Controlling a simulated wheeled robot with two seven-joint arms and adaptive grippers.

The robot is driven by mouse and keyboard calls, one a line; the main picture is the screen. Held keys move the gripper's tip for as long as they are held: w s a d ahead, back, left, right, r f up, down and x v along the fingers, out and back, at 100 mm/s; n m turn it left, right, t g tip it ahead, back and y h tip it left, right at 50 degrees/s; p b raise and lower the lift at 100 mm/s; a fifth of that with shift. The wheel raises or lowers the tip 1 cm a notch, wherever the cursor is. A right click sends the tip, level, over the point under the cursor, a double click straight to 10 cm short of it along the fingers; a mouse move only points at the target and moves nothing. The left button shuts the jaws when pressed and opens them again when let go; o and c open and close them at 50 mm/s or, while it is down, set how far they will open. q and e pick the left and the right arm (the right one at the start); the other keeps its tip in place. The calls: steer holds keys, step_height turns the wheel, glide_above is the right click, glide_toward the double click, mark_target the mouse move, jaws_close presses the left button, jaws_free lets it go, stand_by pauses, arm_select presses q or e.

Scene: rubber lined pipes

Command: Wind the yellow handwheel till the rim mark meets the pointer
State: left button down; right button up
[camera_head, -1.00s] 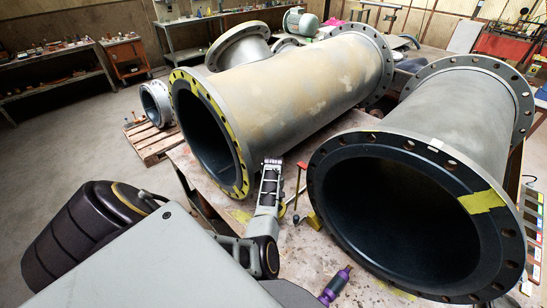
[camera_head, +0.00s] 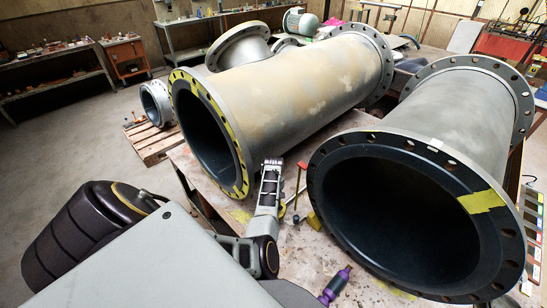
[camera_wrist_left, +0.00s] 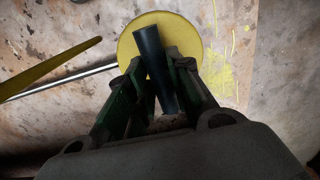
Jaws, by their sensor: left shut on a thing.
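In the left wrist view a yellow disc (camera_wrist_left: 191,30), which looks like the handwheel, lies beyond my fingers. A dark upright handle (camera_wrist_left: 150,50) stands in front of it, tilted slightly. My left gripper (camera_wrist_left: 157,78) is shut on this handle, with one finger on each side. I cannot make out a rim mark or a pointer. My right gripper is not in view.
Large flanged pipes, one at the left (camera_head: 300,80) and one at the right (camera_head: 455,115), flank the arm closely. A red-topped tool (camera_head: 302,166), a yellow block (camera_head: 314,221) and a purple item (camera_head: 336,285) are nearby. A yellow strip (camera_wrist_left: 50,68) and a metal rod (camera_wrist_left: 75,78) lie left of the disc.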

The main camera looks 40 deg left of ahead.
arm_select(q)
steer(key=shift+n, duration=0.4)
steer(key=n, duration=0.5)
steer(key=shift+n, duration=0.4)
steer(key=n, duration=0.6)
steer(key=shift+n, duration=0.3)
steer(key=n, duration=0.5)
steer(key=n+b, duration=0.1)
steer(key=n, duration=0.4)
steer(key=shift+n, duration=0.3)
steer(key=c, duration=1.3)
jaws_free()
